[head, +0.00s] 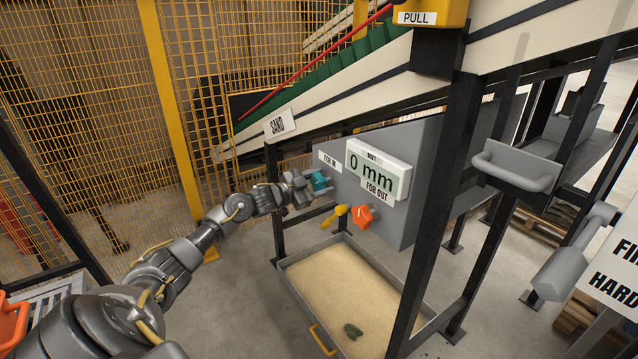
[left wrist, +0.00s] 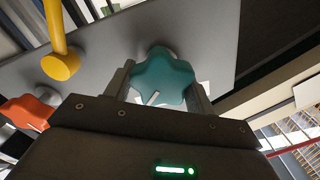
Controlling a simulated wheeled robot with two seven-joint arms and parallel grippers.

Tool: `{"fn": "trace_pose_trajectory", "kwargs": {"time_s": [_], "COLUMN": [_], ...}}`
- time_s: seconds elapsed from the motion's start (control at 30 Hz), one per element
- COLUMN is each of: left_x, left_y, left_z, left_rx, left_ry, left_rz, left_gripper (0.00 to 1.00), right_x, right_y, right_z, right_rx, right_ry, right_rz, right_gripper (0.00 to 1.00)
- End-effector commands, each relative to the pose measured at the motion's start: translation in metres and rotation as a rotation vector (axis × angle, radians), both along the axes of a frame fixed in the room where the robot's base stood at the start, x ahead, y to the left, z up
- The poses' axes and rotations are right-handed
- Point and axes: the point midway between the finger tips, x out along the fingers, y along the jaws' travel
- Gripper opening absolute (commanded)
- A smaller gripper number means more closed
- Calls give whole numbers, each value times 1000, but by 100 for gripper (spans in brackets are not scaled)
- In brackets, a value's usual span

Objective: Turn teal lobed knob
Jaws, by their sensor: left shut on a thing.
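The teal lobed knob (head: 319,181) is on the grey panel, under the "FOR IN" label. It also shows in the left wrist view (left wrist: 164,76), with a white pointer mark on its face. My left gripper (head: 310,186) is at the knob. In the left wrist view its two fingers (left wrist: 160,88) stand on either side of the knob, shut on it. The display (head: 372,172) on the panel reads "0 mm". My right gripper is not in view.
An orange lobed knob (head: 358,216) and a yellow handle (head: 334,216) are close by on the panel. Below is a sand-filled tray (head: 402,306). A black frame post (head: 445,200) stands to the right. Yellow mesh fencing (head: 220,60) is behind.

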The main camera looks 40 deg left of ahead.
Motion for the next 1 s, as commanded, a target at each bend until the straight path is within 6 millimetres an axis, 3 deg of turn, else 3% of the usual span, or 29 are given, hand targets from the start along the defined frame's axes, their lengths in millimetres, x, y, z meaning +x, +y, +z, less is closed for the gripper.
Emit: {"fn": "trace_pose_trajectory", "kwargs": {"time_s": [0.4, 0.9, 0.93, 1.0], "left_x": [0, 0, 0, 0], "left_y": [-1, -1, -1, -1], "left_z": [0, 0, 0, 0], "left_rx": [147, 160, 160, 160], "left_ry": [-46, -50, -50, -50], "left_rz": [-1, -1, -1, -1], "left_gripper": [32, 32, 59, 68], "right_x": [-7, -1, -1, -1], "right_y": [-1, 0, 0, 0], "right_z": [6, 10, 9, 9], "right_rx": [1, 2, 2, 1], "right_ry": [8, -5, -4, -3], "right_rz": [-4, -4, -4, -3], "right_gripper": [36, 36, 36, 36]}}
